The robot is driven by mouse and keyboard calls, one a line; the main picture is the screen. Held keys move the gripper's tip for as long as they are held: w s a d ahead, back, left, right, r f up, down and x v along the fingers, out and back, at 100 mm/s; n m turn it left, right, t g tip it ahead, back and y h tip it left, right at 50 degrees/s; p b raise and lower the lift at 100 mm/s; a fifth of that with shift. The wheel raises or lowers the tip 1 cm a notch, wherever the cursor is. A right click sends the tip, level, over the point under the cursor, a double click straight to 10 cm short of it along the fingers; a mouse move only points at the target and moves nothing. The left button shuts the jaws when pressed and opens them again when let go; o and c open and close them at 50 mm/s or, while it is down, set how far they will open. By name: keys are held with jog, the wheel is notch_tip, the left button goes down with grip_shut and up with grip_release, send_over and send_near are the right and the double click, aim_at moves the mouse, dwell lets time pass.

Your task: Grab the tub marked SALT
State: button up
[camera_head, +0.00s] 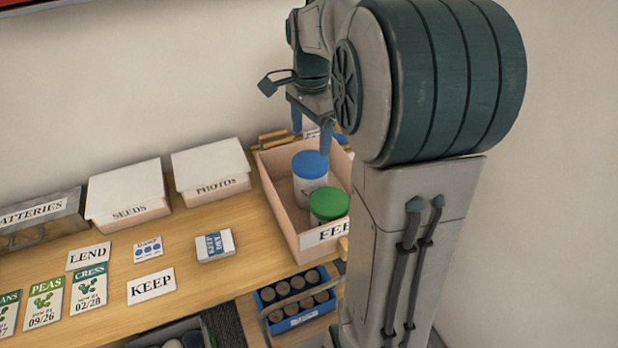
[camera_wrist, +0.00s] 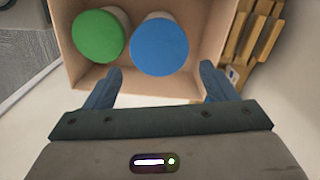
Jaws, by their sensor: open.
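A white tub with a blue lid (camera_head: 311,178) stands upright in an open cardboard box (camera_head: 277,196). Its label is mostly hidden; a letter like "S" shows on its side. A white tub with a green lid (camera_head: 329,204) stands beside it, nearer the box's front; I cannot read a label on it. In the wrist view the blue lid (camera_wrist: 159,47) lies ahead of my gripper (camera_wrist: 160,85), roughly between the fingers' lines, and the green lid (camera_wrist: 98,37) is to its left. My gripper (camera_head: 311,140) is open and empty, above the box's back part.
Wooden pieces (camera_wrist: 258,35) lie beside the box, behind it in the head view. Closed boxes marked SEEDS (camera_head: 126,190) and PHOTOS (camera_head: 210,170) stand left along the wall. Cards and seed packets lie on the shelf. A blue crate of jars (camera_head: 297,300) sits below.

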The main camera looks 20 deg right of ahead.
aim_at(310, 160)
notch_tip(310, 160, down, 10)
jog(key=shift+r+p, duration=0.25)
jog(key=shift+p, duration=0.2)
jog(key=shift+c, duration=0.3)
jog(key=c, duration=1.5)
jog(key=shift+r, duration=0.1)
jog(key=shift+c, duration=0.7)
jog(key=shift+r, duration=0.1)
